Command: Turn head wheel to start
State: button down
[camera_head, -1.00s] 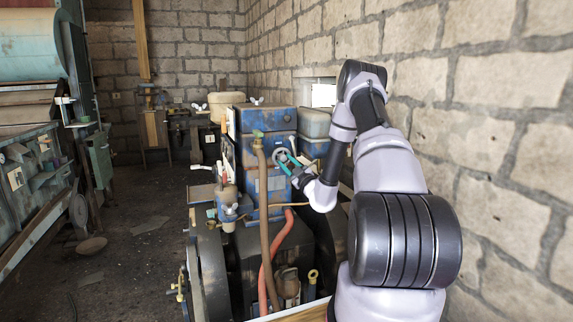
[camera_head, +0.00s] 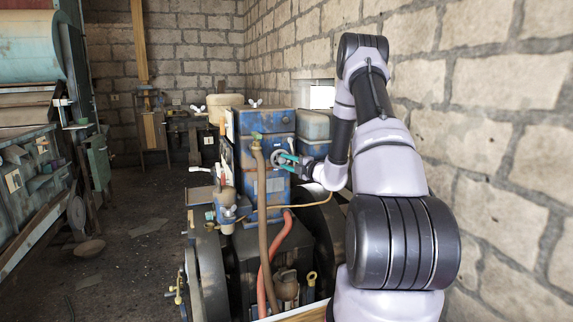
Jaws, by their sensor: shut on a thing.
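The head wheel (camera_head: 279,157) is a small round grey handwheel on the right part of the blue engine block (camera_head: 250,190)'s near face. My gripper (camera_head: 287,160) reaches it from the right, with its green fingers at the wheel's rim. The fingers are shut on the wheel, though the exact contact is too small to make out. My arm comes in from the right, and the wheel's right edge is partly hidden by the fingers.
A brown hose (camera_head: 261,200) and a red hose (camera_head: 266,265) run down in front of the engine. A stone wall (camera_head: 490,140) is close on the right. A blue machine (camera_head: 25,185) stands at the left, with open floor (camera_head: 135,240) between.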

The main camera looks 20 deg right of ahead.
jog(key=n, duration=0.2)
jog(key=n+g+h, duration=0.1)
jog(key=n, duration=0.1)
jog(key=shift+r, duration=0.25)
jog(key=n, duration=0.1)
jog(key=n+g+h, duration=0.1)
jog(key=n+h, duration=0.1)
jog(key=n, duration=0.1)
jog(key=shift+a+r, duration=0.25)
jog(key=shift+r, duration=0.05)
jog(key=n+h, duration=0.1)
jog(key=n, duration=0.1)
jog(key=n+g+h, duration=0.1)
jog(key=shift+a+r+n+h, duration=0.1)
jog(key=shift+a+n+h, duration=0.2)
jog(key=shift+n, duration=0.1)
jog(key=n+h, duration=0.2)
jog(key=n, duration=0.1)
jog(key=shift+a+n+h, duration=0.2)
jog(key=shift+n+h, duration=0.1)
jog(key=c, duration=0.5)
grip_release()
